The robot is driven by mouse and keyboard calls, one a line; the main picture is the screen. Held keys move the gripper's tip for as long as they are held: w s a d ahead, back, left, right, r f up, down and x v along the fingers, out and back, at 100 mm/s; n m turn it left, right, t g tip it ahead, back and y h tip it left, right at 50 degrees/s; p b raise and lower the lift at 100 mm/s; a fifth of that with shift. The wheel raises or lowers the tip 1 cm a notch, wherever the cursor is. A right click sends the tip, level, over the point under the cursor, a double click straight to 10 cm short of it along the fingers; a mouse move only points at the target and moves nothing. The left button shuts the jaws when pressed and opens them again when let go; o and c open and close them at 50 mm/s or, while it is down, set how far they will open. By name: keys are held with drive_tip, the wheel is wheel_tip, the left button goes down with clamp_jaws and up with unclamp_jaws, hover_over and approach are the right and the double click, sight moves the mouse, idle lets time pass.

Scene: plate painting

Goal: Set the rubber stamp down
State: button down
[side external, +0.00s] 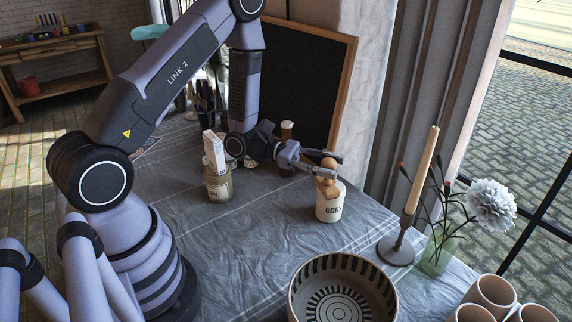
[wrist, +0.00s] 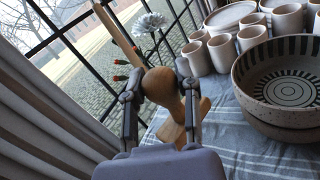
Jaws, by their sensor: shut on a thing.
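The rubber stamp has a round wooden knob (wrist: 159,87) and a wooden body, gripped between the two fingers of my gripper (wrist: 157,75) in the wrist view. In the side external view my gripper (side external: 325,163) is shut on the stamp (side external: 328,176) near the table's right edge. The stamp appears directly over the top of a white lettered jar (side external: 331,208). I cannot tell whether it touches the jar or is held above or in front of it. The stamp's printing face is hidden.
A striped bowl (side external: 343,290) stands at the front. A candle holder (side external: 396,250), a flower vase (side external: 437,255) and several cups (side external: 490,295) stand at right. Another jar (side external: 218,185) stands left of my gripper. The cloth between that jar and the bowl is clear.

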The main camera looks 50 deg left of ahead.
drive_tip(key=s+d+m+g+h, duration=0.2)
drive_tip(key=s+d+m+g, duration=0.3)
drive_tip(key=s+m+g, duration=0.45)
drive_tip(key=s+a+f+m+g+y, duration=0.2)
drive_tip(key=s+m+g+y, duration=0.25)
drive_tip(key=g, duration=0.25)
drive_tip(key=s+a+f+m+g+y, duration=0.25)
drive_tip(key=s+m+g+y, duration=0.2)
drive_tip(key=g, duration=0.35)
drive_tip(key=w+a+f+m+y, duration=0.1)
drive_tip(key=a+f+m+y, duration=0.3)
drive_tip(key=a+m+y, duration=0.95)
drive_tip(key=w+a+f+m+t+y, duration=0.1)
drive_tip(key=w+f+m+t+y, duration=0.3)
drive_tip(key=w+t+y, duration=0.65)
drive_tip(key=shift+m+g+y, duration=0.5)
drive_tip(key=shift+g+y, duration=0.1)
drive_tip(key=shift+y, duration=0.1)
drive_tip(key=shift+w+a+f, duration=0.1)
drive_tip(key=shift+w+f, duration=0.05)
drive_tip(key=shift+f, duration=0.75)
drive_tip(key=shift+w+f, duration=0.2)
drive_tip(key=shift+f, duration=0.65)
drive_tip(key=shift+w+a+f, duration=0.1)
drive_tip(key=shift+w+f, duration=0.05)
drive_tip(key=shift+f, duration=0.75)
drive_tip(key=shift+f, duration=0.55)
